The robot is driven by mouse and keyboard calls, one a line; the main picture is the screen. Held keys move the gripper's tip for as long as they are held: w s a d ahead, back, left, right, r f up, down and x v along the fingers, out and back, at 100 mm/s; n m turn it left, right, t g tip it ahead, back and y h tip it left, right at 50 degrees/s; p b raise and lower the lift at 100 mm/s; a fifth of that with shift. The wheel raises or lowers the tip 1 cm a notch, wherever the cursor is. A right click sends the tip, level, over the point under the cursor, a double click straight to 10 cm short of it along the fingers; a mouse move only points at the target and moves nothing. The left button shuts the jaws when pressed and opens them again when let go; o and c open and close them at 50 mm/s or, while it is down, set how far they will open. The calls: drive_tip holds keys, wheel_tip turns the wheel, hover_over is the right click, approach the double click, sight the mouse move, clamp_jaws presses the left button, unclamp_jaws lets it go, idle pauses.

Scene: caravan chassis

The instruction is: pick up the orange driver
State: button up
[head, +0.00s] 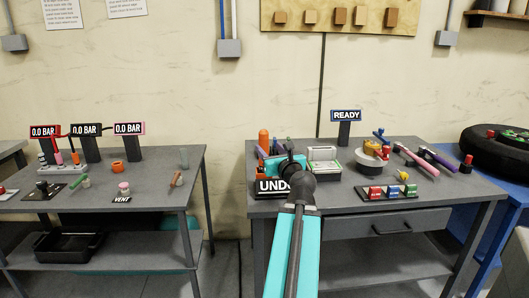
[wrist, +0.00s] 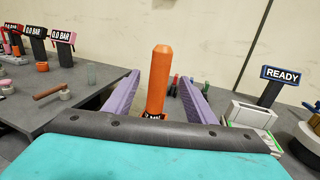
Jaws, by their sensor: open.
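The orange driver (wrist: 158,78) stands upright in the wrist view, its rounded orange handle between the two purple fingers of my gripper (wrist: 159,76). The fingers are apart, with a visible gap on each side of the handle. A dark label with pale lettering shows at its lower end, partly hidden by my wrist. In the head view the driver's top (head: 263,137) rises at the back left of the right-hand bench, just beyond my gripper (head: 275,160). Its lower part is hidden there.
Beside the driver are other slim tools (head: 284,145) and a light box with a handle (head: 323,160). A black UNDO sign (head: 267,187) stands at the bench's front left. The READY sign (head: 346,116) stands behind. A gap separates this bench from the left one (head: 150,190).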

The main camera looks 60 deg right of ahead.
sight(265, 144)
drive_tip(key=shift+p+x, duration=0.95)
drive_tip(key=shift+p, duration=2.4)
drive_tip(key=p, duration=0.5)
drive_tip(key=shift+w+d+r+p, duration=0.1)
drive_tip(key=shift+w+d+p, duration=0.2)
drive_tip(key=shift+w, duration=0.1)
drive_tip(key=shift+x, duration=1.2)
drive_tip(key=shift+w+d, duration=0.2)
drive_tip(key=shift+f+p+x, duration=0.2)
drive_tip(key=shift+p+x, duration=0.15)
drive_tip(key=shift+x, duration=2.2)
clamp_jaws()
